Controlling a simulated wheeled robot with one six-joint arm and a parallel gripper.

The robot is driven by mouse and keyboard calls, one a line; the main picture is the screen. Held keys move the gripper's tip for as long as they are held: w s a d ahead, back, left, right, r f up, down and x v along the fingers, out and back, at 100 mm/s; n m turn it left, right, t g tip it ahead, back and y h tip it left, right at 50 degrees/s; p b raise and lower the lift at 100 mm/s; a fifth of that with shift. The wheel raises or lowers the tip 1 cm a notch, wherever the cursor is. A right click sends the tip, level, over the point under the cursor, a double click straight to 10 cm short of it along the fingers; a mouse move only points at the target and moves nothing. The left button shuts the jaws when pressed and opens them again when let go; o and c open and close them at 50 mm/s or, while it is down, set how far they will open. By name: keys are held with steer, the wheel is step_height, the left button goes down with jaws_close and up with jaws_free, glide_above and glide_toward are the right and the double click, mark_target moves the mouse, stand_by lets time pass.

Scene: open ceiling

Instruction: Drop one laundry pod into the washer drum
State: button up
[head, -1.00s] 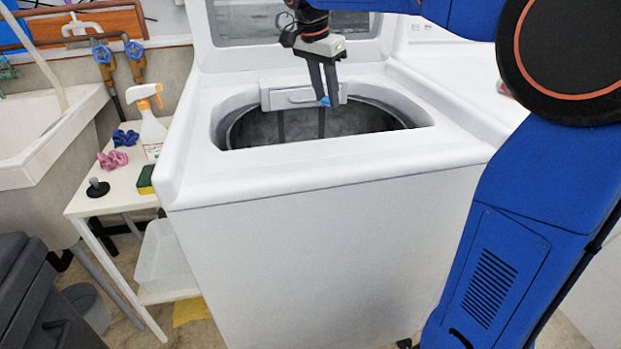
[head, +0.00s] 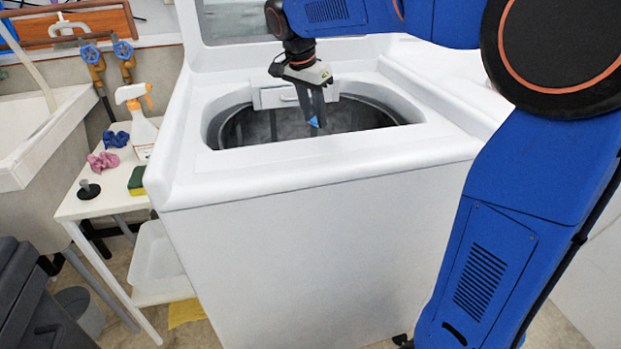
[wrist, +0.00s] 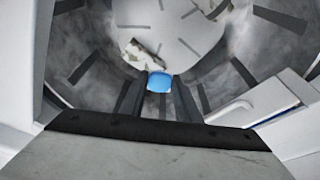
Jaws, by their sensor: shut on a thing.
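My gripper (head: 315,122) points down over the open top of the white washer (head: 330,205). Its fingers are shut on a small blue laundry pod (head: 314,121). The pod also shows in the wrist view (wrist: 159,82), between the fingertips. The grey washer drum (head: 262,126) lies below the fingers, and its slotted floor and walls fill much of the wrist view (wrist: 165,20). Pale crumpled pieces, perhaps cloth, lie in the drum (wrist: 143,55). The head view does not show clearly how deep the fingertips are relative to the rim.
The washer lid (head: 255,20) stands open behind the arm. A white dispenser piece (head: 280,97) juts from the opening's back edge, near the fingers. At left, a small table (head: 85,207) holds a spray bottle (head: 141,130), a sponge (head: 138,181) and scrunchies.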

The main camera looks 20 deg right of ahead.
steer(key=o, duration=1.1)
steer(key=shift+c, duration=0.2)
steer(key=v, duration=1.7)
steer(key=shift+r, duration=0.25)
